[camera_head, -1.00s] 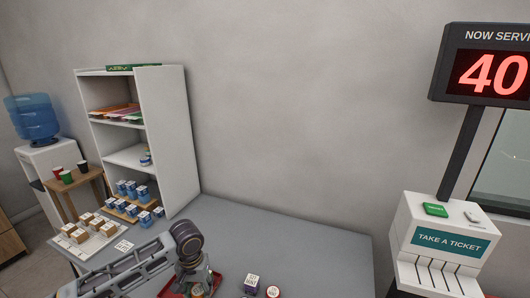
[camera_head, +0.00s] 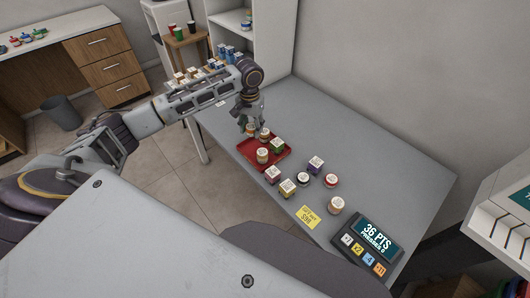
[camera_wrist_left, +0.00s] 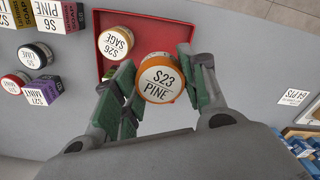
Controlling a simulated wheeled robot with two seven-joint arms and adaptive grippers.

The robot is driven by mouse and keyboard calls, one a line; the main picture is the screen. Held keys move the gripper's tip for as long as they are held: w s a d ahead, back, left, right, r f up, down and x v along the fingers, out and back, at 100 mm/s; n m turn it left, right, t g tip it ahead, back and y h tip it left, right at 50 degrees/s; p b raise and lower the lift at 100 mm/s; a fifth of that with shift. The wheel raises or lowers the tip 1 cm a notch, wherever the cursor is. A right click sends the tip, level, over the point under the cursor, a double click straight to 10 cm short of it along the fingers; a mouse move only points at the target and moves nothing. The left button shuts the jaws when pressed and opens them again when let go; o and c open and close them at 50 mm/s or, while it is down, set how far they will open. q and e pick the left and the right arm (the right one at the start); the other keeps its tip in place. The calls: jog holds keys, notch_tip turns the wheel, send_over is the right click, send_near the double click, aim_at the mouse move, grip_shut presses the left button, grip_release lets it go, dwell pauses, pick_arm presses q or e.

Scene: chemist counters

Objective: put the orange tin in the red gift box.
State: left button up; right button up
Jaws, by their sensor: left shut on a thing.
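The orange tin (camera_wrist_left: 157,80), with a white lid label reading S23 PINE, is between the fingers of my left gripper (camera_wrist_left: 160,78) in the left wrist view. The gripper is shut on it. In the head view my left gripper (camera_head: 250,118) is at the far left corner of the red gift box (camera_head: 249,155), a shallow open box. The tin overlaps the box's edge in the wrist view; its height above it is unclear. The wrist view shows a jar marked S26 SAGE (camera_wrist_left: 115,42) there. My right gripper is not in view.
Several small boxes and jars, including a purple box (camera_head: 316,163) and a red-lidded jar (camera_head: 331,181), stand right of the gift box. A yellow card (camera_head: 308,217) and a points display (camera_head: 374,238) are nearer. The counter's (camera_head: 345,137) far side is clear.

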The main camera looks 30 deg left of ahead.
pick_arm(q)
jog(key=shift+a+m, duration=0.4)
jog(key=shift+m, duration=0.2)
jog(key=shift+s+a+f+m, duration=0.1)
jog(key=shift+s+m, duration=0.05)
jog(key=shift+m, duration=1.85)
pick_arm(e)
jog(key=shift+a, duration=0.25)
